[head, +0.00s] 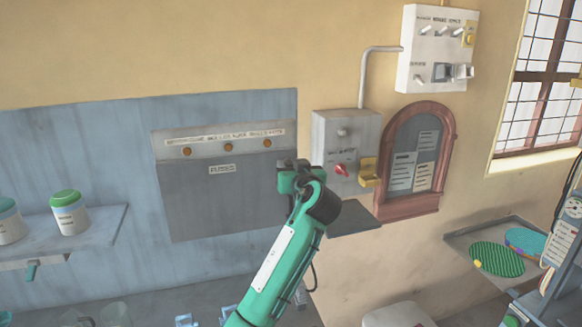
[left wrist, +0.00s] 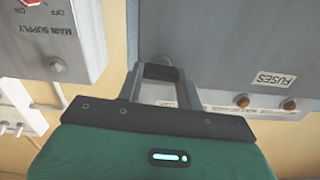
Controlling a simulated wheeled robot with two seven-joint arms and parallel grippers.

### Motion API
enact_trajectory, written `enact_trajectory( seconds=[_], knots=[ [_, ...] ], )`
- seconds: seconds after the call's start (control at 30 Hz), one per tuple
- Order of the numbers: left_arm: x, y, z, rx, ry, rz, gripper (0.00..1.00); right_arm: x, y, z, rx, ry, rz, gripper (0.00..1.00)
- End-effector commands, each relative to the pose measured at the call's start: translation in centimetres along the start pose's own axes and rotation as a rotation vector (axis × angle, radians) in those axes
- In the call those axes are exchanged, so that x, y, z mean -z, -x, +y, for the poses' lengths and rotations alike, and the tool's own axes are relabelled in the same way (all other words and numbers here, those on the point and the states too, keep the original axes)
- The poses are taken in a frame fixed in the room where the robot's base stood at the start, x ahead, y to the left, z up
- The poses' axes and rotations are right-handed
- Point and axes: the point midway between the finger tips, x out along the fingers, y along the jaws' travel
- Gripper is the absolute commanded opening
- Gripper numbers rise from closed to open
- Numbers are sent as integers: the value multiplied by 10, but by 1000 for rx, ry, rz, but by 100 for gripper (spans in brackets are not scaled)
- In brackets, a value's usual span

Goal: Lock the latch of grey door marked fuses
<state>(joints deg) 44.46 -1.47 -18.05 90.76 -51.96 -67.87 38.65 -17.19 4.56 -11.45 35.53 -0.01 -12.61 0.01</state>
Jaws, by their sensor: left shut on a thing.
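The grey door (head: 215,200) marked FUSES is flat in its panel on the blue wall board and looks shut. It also shows upside down in the left wrist view (left wrist: 215,50). My left gripper (head: 289,166) is at the door's right edge. In the left wrist view its two fingers are closed around a dark knob-like piece (left wrist: 160,72), which looks like the latch. The gripper covers the latch in the head view, so how it is turned cannot be told. My right gripper is not in view.
A grey main supply box (head: 340,130) with a red switch (head: 342,170) is just right of my gripper. A brown-framed notice board (head: 442,150) is beyond it. A shelf (head: 100,238) with jars is at left, and a tray (head: 455,240) with plates at right.

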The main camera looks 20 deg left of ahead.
Motion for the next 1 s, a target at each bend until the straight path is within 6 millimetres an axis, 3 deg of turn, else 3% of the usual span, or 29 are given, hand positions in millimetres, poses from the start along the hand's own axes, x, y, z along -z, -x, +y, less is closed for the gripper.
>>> enact_trajectory(
  seconds=[0.47, 1.0],
  knots=[
    [1, 0, 2, -1, -389, -1, 14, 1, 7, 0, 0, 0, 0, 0],
    [1, 0, 3, 0, -905, 0, 14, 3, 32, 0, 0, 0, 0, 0]
  ],
)
